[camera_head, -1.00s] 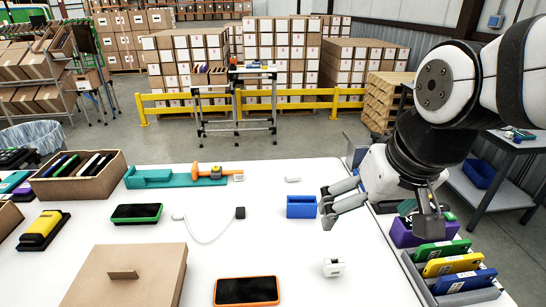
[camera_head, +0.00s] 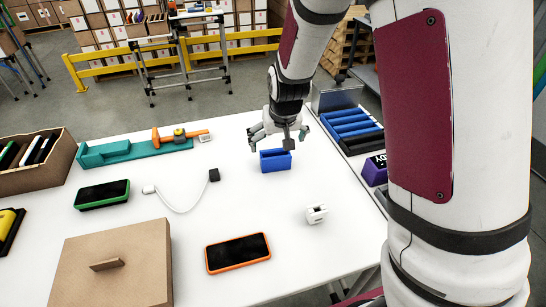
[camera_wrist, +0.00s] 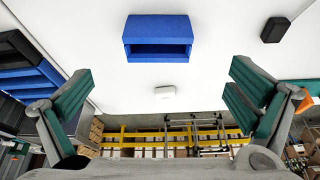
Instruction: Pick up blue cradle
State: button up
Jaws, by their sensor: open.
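The blue cradle (camera_head: 275,160) is a small open-topped block on the white table, towards its far right part. In the wrist view the blue cradle (camera_wrist: 158,38) lies ahead of the fingers, at the upper middle, with its dark slot facing the camera. My gripper (camera_head: 277,136) is just behind and above the cradle in the head view. In the wrist view my gripper (camera_wrist: 158,98) has its two green-padded fingers wide apart, with nothing between them. The cradle looks apart from the fingers.
A white cable with a black plug (camera_head: 214,175), a white adapter (camera_head: 316,214) and an orange-edged phone (camera_head: 238,252) lie nearby on the table. A teal holder with an orange tool (camera_head: 130,150) is to the left. A blue slotted rack (camera_head: 350,127) stands at right.

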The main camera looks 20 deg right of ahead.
aim_at(275, 159)
jog(key=x, duration=0.5)
jog(key=shift+f, duration=0.35)
jog(key=shift+x, duration=2.85)
jog(key=shift+s+d+f, duration=0.1)
jog(key=shift+s, duration=0.1)
jog(key=c, duration=1.3)
